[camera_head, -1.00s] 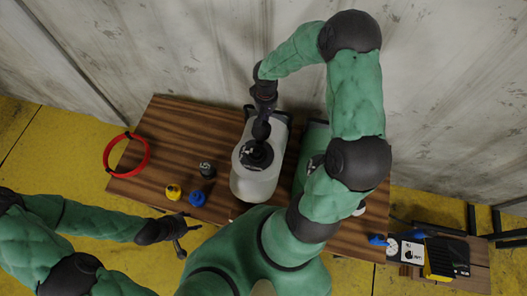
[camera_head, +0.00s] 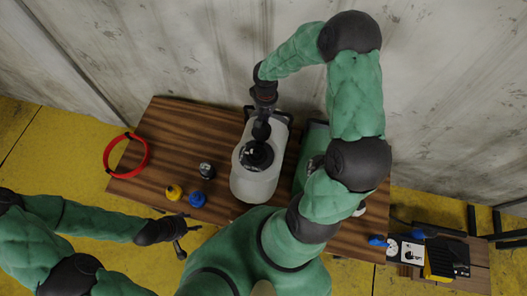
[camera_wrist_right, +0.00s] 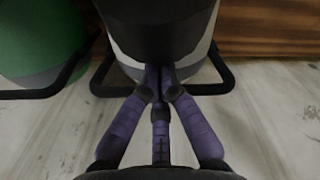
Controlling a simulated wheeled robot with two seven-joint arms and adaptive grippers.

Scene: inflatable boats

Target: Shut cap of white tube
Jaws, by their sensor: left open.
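The white tube (camera_head: 262,190) lies on the wooden table, with a round black cap or valve part (camera_head: 257,157) on its upper face. My right gripper (camera_head: 262,130) reaches down over the tube from the back, right at this black part. In the right wrist view my purple fingers (camera_wrist_right: 160,82) come close together at the lower edge of the large black part (camera_wrist_right: 155,28). Their tips are hidden, so I cannot tell whether they hold it. My left gripper (camera_head: 184,232) is open and empty off the table's front edge.
A green tube (camera_head: 312,140) lies right of the white one, partly behind my right arm. A black (camera_head: 206,171), a yellow (camera_head: 174,192) and a blue small item (camera_head: 197,199) stand on the table (camera_head: 160,130). A red ring (camera_head: 107,155) lies at the left edge.

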